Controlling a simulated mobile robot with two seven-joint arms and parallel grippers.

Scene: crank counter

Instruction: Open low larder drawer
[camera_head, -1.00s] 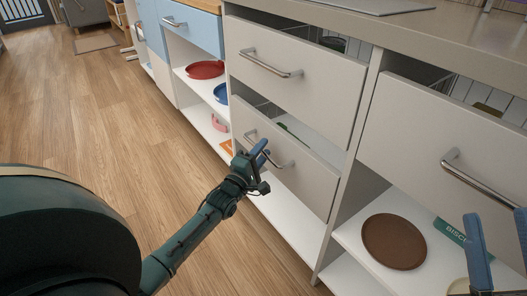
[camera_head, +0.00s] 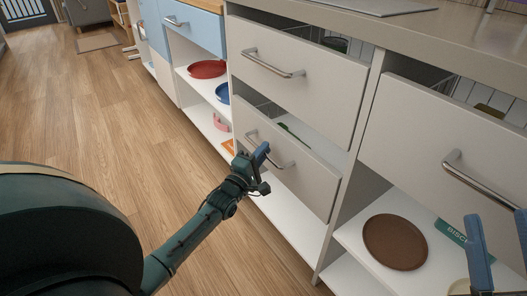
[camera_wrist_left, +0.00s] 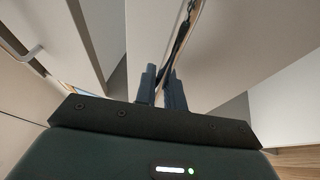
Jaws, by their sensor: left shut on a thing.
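The low larder drawer (camera_head: 313,186) has a pale grey front and stands slightly open, with a gap above its front showing the inside. Its metal bar handle (camera_head: 285,165) runs across the front. My left gripper (camera_head: 260,155) is at the middle of this handle and shut on it. The left wrist view shows the two fingers (camera_wrist_left: 162,82) close together around the dark bar (camera_wrist_left: 183,32), against the drawer front; the fingers hide part of the handle. My right gripper (camera_head: 496,214) is at the lower right edge, its blue fingers apart and empty, partly cut off.
The upper drawer (camera_head: 290,85) above is also slightly open, as is the drawer at right (camera_head: 440,140). Open shelves hold a brown plate (camera_head: 395,242), a red dish (camera_head: 206,69) and a blue dish (camera_head: 222,92). The wooden floor (camera_head: 110,110) before the cabinets is clear.

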